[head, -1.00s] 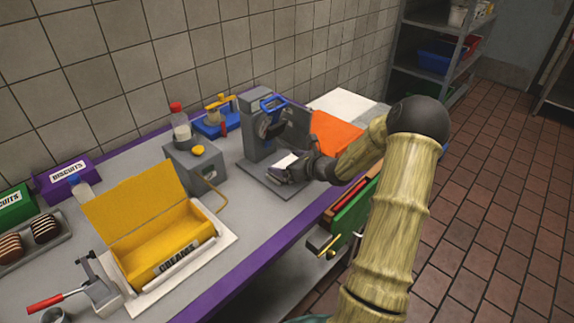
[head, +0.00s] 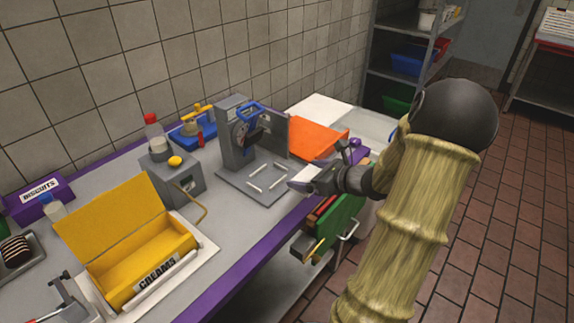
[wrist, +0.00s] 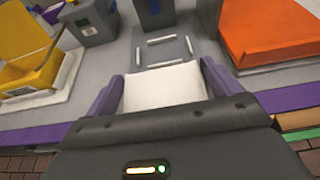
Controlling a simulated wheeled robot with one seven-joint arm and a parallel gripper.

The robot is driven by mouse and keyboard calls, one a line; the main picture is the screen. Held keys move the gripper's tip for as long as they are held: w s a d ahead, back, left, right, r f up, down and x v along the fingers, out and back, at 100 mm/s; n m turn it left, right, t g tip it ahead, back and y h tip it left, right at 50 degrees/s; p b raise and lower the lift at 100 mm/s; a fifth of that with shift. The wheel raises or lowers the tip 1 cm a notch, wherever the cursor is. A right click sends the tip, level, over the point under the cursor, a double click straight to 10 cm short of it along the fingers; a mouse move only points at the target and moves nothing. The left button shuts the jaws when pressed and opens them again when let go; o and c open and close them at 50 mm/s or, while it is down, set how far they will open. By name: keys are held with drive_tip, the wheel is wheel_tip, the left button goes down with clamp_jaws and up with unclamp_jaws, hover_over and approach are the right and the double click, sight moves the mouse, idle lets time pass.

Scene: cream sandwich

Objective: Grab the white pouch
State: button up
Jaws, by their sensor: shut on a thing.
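The white pouch (wrist: 165,85) is between the two purple fingers of my gripper (wrist: 161,90) in the wrist view. In the head view the pouch (head: 303,177) juts out from my gripper (head: 312,178) toward the left. My gripper is shut on the pouch and holds it near the counter's purple front edge, in front of the grey press. The rear part of the pouch is hidden by the gripper body.
The grey press (head: 236,140) has a base plate with white rails (head: 265,178), now bare. An orange board (head: 318,138) lies to its right. An open yellow creams box (head: 130,250) and a grey dispenser (head: 172,180) stand to the left.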

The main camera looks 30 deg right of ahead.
drive_tip(key=shift+s+d, duration=0.25)
drive_tip(key=shift+s, duration=0.45)
drive_tip(key=shift+s+d, duration=0.25)
drive_tip(key=shift+s, duration=0.45)
drive_tip(key=shift+s+d, duration=0.25)
drive_tip(key=shift+s, duration=0.45)
